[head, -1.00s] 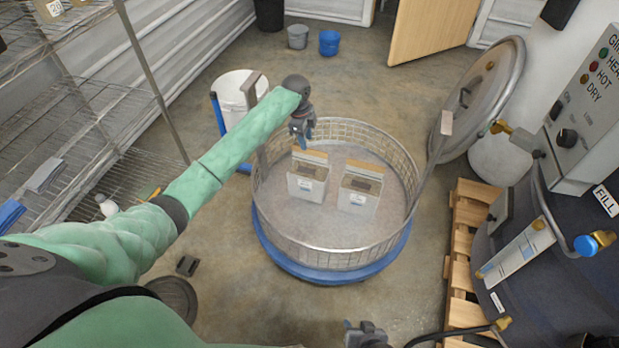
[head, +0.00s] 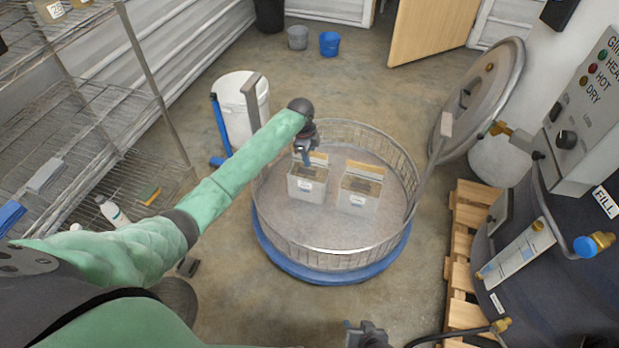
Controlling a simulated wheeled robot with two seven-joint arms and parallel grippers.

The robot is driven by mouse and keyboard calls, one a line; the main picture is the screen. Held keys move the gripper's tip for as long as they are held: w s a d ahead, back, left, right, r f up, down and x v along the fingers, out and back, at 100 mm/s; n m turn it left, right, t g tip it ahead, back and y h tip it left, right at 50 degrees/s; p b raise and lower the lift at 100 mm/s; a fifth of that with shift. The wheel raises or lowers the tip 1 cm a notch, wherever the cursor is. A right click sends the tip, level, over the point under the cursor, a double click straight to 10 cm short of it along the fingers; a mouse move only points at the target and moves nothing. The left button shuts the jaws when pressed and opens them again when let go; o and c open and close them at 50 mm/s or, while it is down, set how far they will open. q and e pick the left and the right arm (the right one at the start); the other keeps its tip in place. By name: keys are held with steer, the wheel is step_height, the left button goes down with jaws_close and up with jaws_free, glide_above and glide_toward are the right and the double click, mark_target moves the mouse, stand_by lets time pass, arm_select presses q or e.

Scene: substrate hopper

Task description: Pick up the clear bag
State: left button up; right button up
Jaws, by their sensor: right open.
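Two pale, clear-looking bags with brown tops and small white labels stand upright side by side in a round wire basket (head: 330,243). The left bag (head: 306,187) is under my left gripper (head: 307,158), whose fingers point down at its top edge. I cannot tell whether the fingers touch the bag, or whether they are open or shut. The right bag (head: 358,196) stands apart from the gripper. My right gripper (head: 365,336) is at the bottom edge of the view, open and partly cut off, away from the basket.
The basket's wire rim surrounds the bags, on a blue base (head: 335,277). A dark vessel with an open round lid (head: 482,98) and a wooden pallet (head: 462,260) stand at right.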

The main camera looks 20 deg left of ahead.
arm_select(q)
steer(key=shift+f+p, duration=0.25)
steer(key=shift+p, duration=0.1)
stand_by(0.7)
jaws_close()
stand_by(1.2)
